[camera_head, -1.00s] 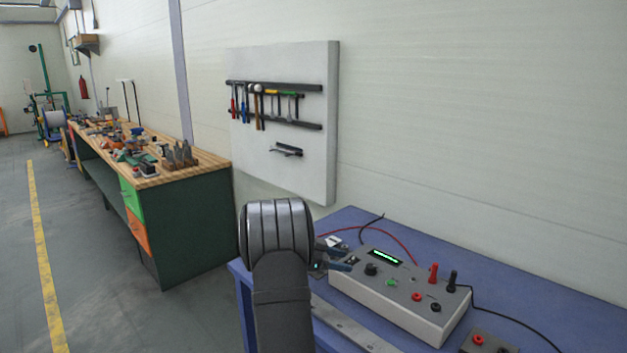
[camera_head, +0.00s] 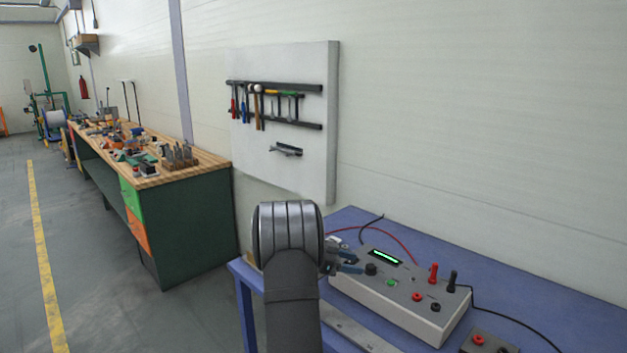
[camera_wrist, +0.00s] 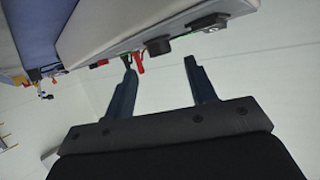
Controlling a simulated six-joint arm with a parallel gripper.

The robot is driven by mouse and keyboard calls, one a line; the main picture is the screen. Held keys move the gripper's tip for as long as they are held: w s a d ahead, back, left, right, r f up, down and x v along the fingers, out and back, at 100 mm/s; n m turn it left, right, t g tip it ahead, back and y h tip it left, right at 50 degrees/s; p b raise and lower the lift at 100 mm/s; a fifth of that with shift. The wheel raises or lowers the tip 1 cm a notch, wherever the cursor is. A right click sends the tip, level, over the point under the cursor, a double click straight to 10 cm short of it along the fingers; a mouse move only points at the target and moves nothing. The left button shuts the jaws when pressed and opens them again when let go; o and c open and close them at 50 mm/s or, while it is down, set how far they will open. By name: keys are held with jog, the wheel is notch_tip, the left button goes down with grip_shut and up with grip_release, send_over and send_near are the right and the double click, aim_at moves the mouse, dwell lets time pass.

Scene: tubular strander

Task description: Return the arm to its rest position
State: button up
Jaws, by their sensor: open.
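My arm (camera_head: 290,260) rises from the bottom of the head view, in front of the blue table. My gripper (camera_head: 358,262) points right, at the left end of the grey control box, partly hidden behind my wrist. In the wrist view my gripper (camera_wrist: 160,72) shows two dark blue fingers spread apart with nothing between them. The control box (camera_wrist: 130,25) lies across the top of that view, with a green and a red part and black knobs near the fingertips. I cannot tell whether a finger touches it.
The blue table (camera_head: 540,290) carries the control box (camera_head: 390,305), with red and black plugs and cables. A smaller box (camera_head: 487,343) sits at the bottom right. A tool board (camera_head: 290,170) hangs on the wall behind. A cluttered workbench (camera_head: 180,172) stands at left.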

aim_at(370, 267)
jog(key=x, duration=0.5)
jog(key=shift+d+f, duration=0.1)
jog(key=shift+d, duration=0.15)
jog(key=shift+s+n+t, duration=0.1)
jog(key=shift+n+t, duration=0.5)
jog(key=shift+t, duration=0.2)
jog(key=n+t+y, duration=0.2)
jog(key=n+t, duration=0.1)
jog(key=shift+s+d, duration=0.15)
jog(key=shift+s+d+n+t+y, duration=0.1)
jog(key=shift+n+t+y, duration=0.95)
jog(key=shift+n, duration=0.15)
jog(key=shift+s+d+n+t+y, duration=0.1)
jog(key=shift+n+t+y, duration=0.9)
jog(key=shift+n, duration=0.2)
jog(key=shift+v, duration=1.75)
